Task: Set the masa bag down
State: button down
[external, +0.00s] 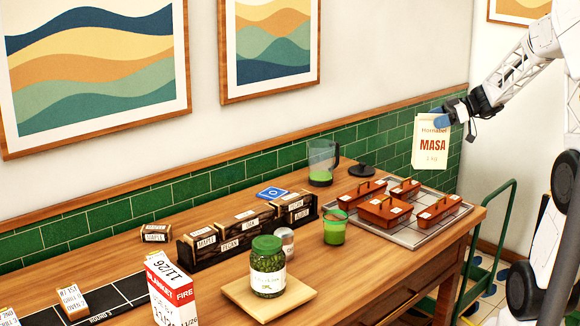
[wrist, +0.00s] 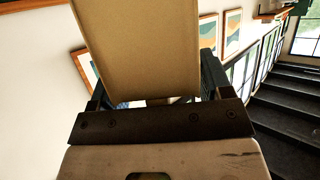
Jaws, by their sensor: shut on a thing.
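The masa bag (external: 431,143) is a cream paper bag with red "MASA 1 kg" lettering. It hangs upright in the air at the right, above and behind the tray, with the green tiled wall behind it. My gripper (external: 440,112) is shut on the top of the bag. In the wrist view the plain tan side of the bag (wrist: 140,48) fills the upper middle, between my gripper's fingers (wrist: 155,95). The fingertips are mostly hidden by the bag.
A metal tray (external: 408,239) with several lidded terracotta dishes covers the table's right end. A green cup (external: 334,228), a glass jar (external: 267,268) on a board and a box organizer (external: 243,245) stand left of it. A green cart (external: 497,235) stands beyond the table's right edge.

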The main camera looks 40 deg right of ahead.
aim_at(436, 146)
jog(key=shift+s+d, duration=0.1)
jog(key=shift+s, duration=0.05)
dwell(0.3)
jog(key=shift+f, duration=2.05)
jog(key=shift+f, duration=2.5)
jog(key=shift+c, duration=0.2)
grip_release()
